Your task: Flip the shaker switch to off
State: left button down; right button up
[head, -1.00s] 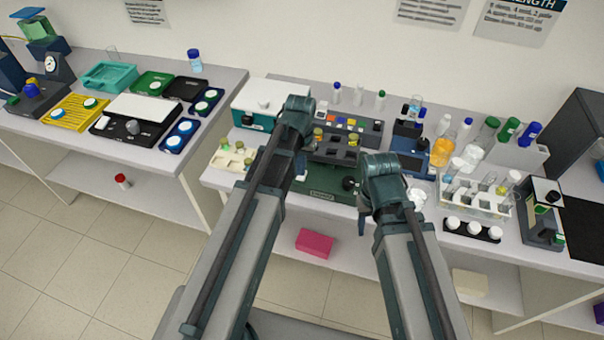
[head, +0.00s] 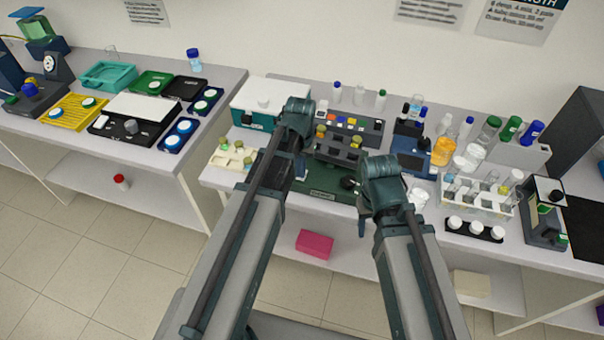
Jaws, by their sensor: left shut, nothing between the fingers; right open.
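The shaker is a dark green box (head: 322,190) at the middle of the bench's front, with a dark tube platform (head: 338,149) on top holding yellow-green capped vials. A black knob or switch (head: 348,183) shows at its right front; its setting is too small to tell. My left gripper (head: 300,166) is shut and empty, over the shaker's left part; my arm hides much of it and its fingertips. My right gripper (head: 362,228) is open and empty, in front of the shaker's right end; its fingers are mostly hidden behind the wrist.
A teal-and-white box (head: 268,100) stands behind my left arm, and a cream vial rack (head: 228,156) is left of the shaker. A blue device (head: 414,163) and a white tube rack (head: 476,199) stand to the right. A pink box (head: 314,243) lies on the lower shelf.

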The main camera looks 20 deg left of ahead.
pick_arm(q)
jog(key=shift+f, duration=0.2)
jog(key=shift+r, duration=0.15)
notch_tip(320, 180, up, 7)
jog(key=p, duration=0.6)
jog(key=shift+p, duration=0.4)
jog(key=s+d+f+m+b, duration=0.1)
jog(key=s+d+f+b, duration=0.2)
jog(key=s+d, duration=0.2)
jog(key=s+d+f+m+y+b, duration=0.1)
jog(key=s+d+f+m+b, duration=0.1)
jog(key=s+d, duration=0.3)
jog(key=s+f+b, duration=0.1)
jog(key=s, duration=0.3)
jog(key=shift+s+d, duration=0.15)
jog(key=shift+d, duration=0.1)
